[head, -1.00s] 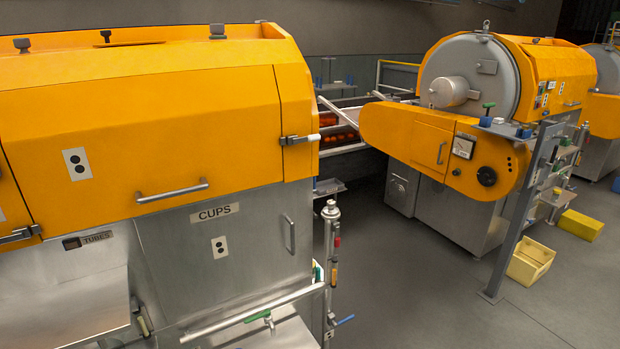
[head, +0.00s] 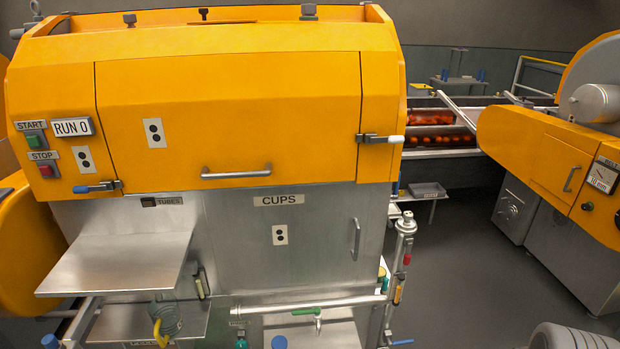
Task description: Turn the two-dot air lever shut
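The orange-hooded machine carries two-dot plates on its hood (head: 153,131), beside the start and stop buttons (head: 83,159) and on the steel CUPS panel (head: 280,235). A slim upright pipe post (head: 404,226) stands at its right corner, with red and orange fittings. A blue lever (head: 401,342) sticks out to the right low on this post, near the bottom edge. A green-handled valve (head: 310,311) sits on the horizontal pipe below the CUPS panel. No label shows which of these is the air lever. My gripper is not in view.
A steel shelf (head: 118,262) juts out at the lower left. A second orange machine (head: 560,160) stands at the right. Grey floor (head: 470,270) lies open between the machines. A ribbed pale part, probably my arm, shows at the bottom right corner.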

